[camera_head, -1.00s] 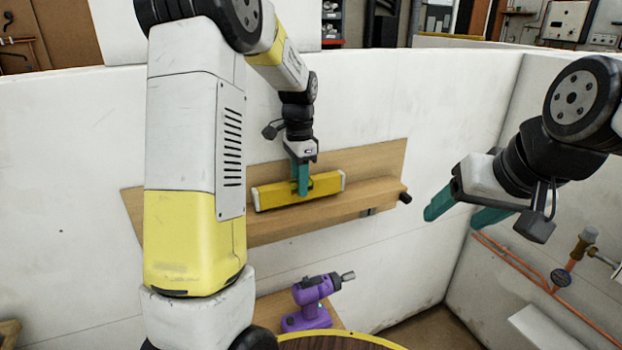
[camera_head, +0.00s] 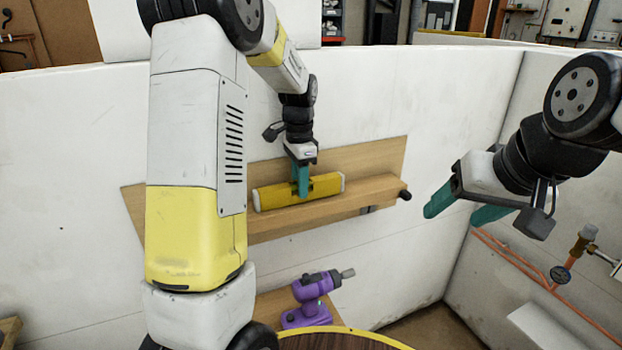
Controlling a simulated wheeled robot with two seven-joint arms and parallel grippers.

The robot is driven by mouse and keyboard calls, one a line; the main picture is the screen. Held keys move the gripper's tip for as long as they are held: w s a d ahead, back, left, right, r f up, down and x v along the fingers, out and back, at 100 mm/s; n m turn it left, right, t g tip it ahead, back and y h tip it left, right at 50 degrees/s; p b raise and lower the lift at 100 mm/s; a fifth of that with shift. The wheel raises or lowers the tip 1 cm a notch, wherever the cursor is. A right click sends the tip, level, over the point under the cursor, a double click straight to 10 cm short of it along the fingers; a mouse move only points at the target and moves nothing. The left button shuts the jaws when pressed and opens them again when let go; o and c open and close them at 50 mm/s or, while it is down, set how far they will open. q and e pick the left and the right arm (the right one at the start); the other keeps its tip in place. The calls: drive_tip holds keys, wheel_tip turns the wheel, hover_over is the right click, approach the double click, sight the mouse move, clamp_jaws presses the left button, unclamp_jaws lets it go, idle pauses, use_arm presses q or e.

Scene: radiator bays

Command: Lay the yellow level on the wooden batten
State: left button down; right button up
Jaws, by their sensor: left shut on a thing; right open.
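The yellow level (camera_head: 325,187) is a long bar with pale ends, at the wooden batten (camera_head: 360,197) on the white wall. My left gripper (camera_head: 301,190) comes down from above with teal fingers and is shut on the level near its middle. The level lies along the batten, close over its top ledge; I cannot tell whether it touches the wood. Part of the batten is hidden behind my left arm. My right gripper (camera_head: 455,208) is open and empty, off to the right of the batten's end.
A purple drill (camera_head: 309,299) stands on a wooden surface below the batten. A round table top with a yellow rim (camera_head: 345,330) is at the bottom.

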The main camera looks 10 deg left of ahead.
use_arm(q)
drive_tip(key=c, duration=1.1)
unclamp_jaws()
drive_tip(key=shift+o, duration=0.2)
wheel_tip(320, 180, up, 8)
drive_tip(key=shift+f, duration=0.25)
drive_tip(key=s+r+n+t, duration=0.1)
drive_tip(key=s+n+t, duration=0.1)
drive_tip(key=s, duration=0.6)
drive_tip(key=s+d+r+n+t+h, duration=0.1)
drive_tip(key=s+r+n+t, duration=0.1)
drive_tip(key=s+n, duration=0.3)
drive_tip(key=s+d+r+n+t+h, duration=0.1)
drive_tip(key=s+r+n+t, duration=0.1)
drive_tip(key=s, duration=0.9)
drive_tip(key=shift+d+r+n, duration=0.15)
drive_tip(key=shift+r+n, duration=0.05)
drive_tip(key=shift+n, duration=0.6)
drive_tip(key=shift+s, duration=0.1)
